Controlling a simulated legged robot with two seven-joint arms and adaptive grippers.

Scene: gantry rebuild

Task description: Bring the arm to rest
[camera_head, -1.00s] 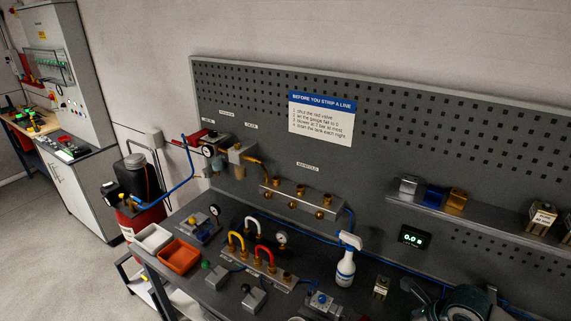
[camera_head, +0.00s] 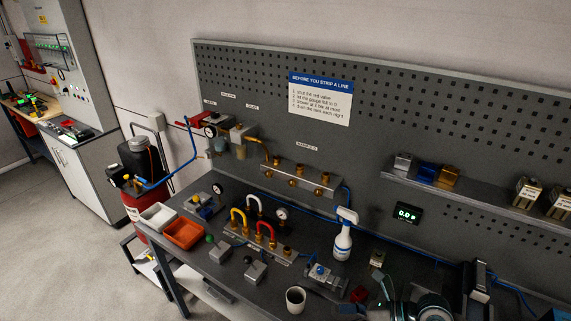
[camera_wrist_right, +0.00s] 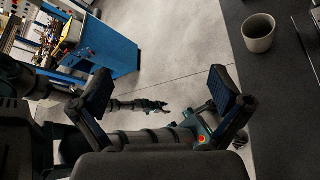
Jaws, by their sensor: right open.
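My right gripper (camera_wrist_right: 160,90) is open in the right wrist view, with its two dark finger pads wide apart and nothing between them. Floor shows beyond the gap. In the head view my right arm (camera_head: 428,306) shows at the bottom right, by the front of the grey workbench (camera_head: 225,272); its lower part is cut off. A small jointed arm end (camera_wrist_right: 140,105) shows beyond the fingers in the wrist view; it may be my left one, but its jaws are too small to read.
A white cup (camera_head: 295,299) stands on the bench, also in the wrist view (camera_wrist_right: 258,34). A blue cabinet (camera_wrist_right: 108,48) stands across open floor.

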